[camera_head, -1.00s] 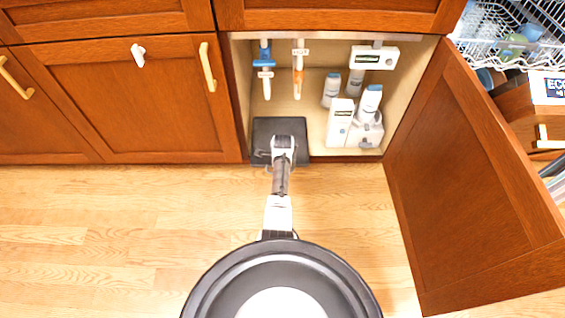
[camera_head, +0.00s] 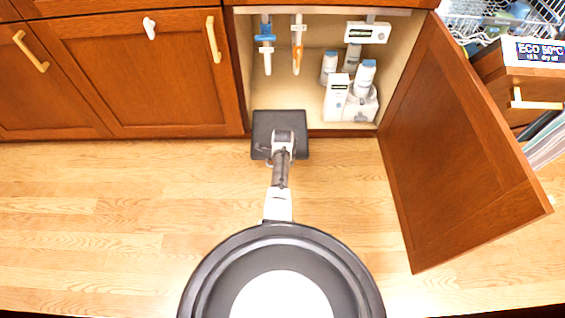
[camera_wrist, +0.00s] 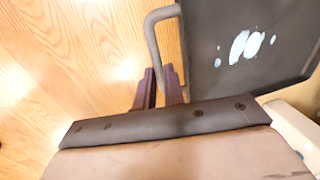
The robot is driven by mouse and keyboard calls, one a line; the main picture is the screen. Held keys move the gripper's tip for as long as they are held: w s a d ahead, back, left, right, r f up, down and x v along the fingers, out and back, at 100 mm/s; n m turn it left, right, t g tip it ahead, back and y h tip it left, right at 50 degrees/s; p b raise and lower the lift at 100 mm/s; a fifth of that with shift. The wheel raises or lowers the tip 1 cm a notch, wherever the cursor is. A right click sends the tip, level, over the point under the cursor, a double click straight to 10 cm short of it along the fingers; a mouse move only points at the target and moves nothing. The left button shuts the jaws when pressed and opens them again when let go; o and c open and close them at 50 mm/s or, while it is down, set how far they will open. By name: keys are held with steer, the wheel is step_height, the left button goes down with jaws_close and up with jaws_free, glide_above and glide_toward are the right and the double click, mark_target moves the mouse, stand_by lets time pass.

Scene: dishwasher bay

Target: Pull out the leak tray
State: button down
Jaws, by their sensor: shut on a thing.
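The leak tray (camera_head: 262,126) is a flat dark grey tray. In the head view it sits at the left of the open cabinet's floor, with its front part out past the cabinet's front edge. In the wrist view the tray (camera_wrist: 290,30) shows pale bluish-white patches on its surface, and a grey loop handle (camera_wrist: 151,40) stands on its near side. My gripper (camera_head: 281,151) is at the tray's front in the head view. In the wrist view my gripper's dark fingers (camera_wrist: 162,84) are shut on the handle, with the grip itself partly hidden.
The open cabinet door (camera_head: 450,150) stands out on the right. Blue (camera_head: 265,38) and orange-handled (camera_head: 297,45) valves hang above the tray. White bottles and a white box (camera_head: 337,97) stand right of it. A dishwasher rack (camera_head: 500,18) is at upper right. The wooden floor (camera_head: 130,220) in front is clear.

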steer(key=c, duration=1.5)
jaws_free()
steer(key=shift+r, duration=0.15)
steer(key=r+p, duration=0.4)
steer(key=p, duration=0.1)
steer(key=s+r+p, duration=0.1)
steer(key=r+p, duration=0.4)
steer(key=s+r+p, duration=0.1)
steer(key=r+p, duration=0.3)
steer(key=p, duration=0.1)
steer(key=shift+s+r, duration=0.2)
steer(key=shift+s, duration=0.05)
